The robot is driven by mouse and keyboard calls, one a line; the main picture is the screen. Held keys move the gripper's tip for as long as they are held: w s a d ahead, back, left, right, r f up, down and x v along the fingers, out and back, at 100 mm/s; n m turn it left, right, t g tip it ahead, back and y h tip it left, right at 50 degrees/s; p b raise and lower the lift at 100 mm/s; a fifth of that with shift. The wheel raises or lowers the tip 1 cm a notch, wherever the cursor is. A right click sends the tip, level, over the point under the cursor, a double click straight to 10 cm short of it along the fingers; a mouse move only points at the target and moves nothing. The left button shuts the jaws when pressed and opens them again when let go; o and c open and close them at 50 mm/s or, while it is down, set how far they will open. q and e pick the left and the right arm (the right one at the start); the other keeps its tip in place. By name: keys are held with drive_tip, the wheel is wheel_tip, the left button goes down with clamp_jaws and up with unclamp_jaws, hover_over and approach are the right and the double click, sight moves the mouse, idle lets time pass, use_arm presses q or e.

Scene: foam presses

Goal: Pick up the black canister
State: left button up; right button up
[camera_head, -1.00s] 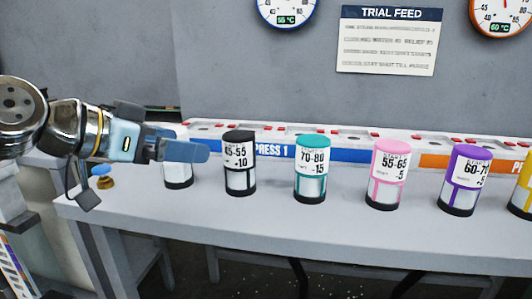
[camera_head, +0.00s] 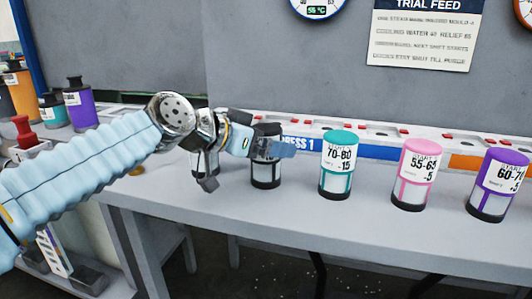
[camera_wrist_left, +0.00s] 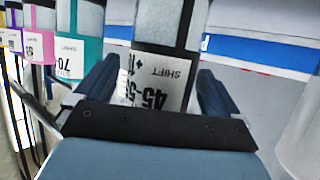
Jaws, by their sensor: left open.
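The black canister (camera_head: 265,174) stands upright on the grey table, its white label reading 45-55. My left gripper (camera_head: 272,147) is level with its upper part and hides some of the label in the head view. In the left wrist view the canister (camera_wrist_left: 160,88) shows upside down between the two blue fingers of my open left gripper (camera_wrist_left: 155,80), with a visible gap on the right side. Whether a finger touches it I cannot tell. My right gripper is not in view.
A teal canister (camera_head: 338,166) stands just right of the black one, then a pink (camera_head: 414,175) and a purple one (camera_head: 498,186).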

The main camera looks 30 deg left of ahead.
use_arm(q)
drive_tip(key=c, duration=1.1)
drive_tip(key=shift+c, duration=0.5)
drive_tip(key=shift+r, duration=0.15)
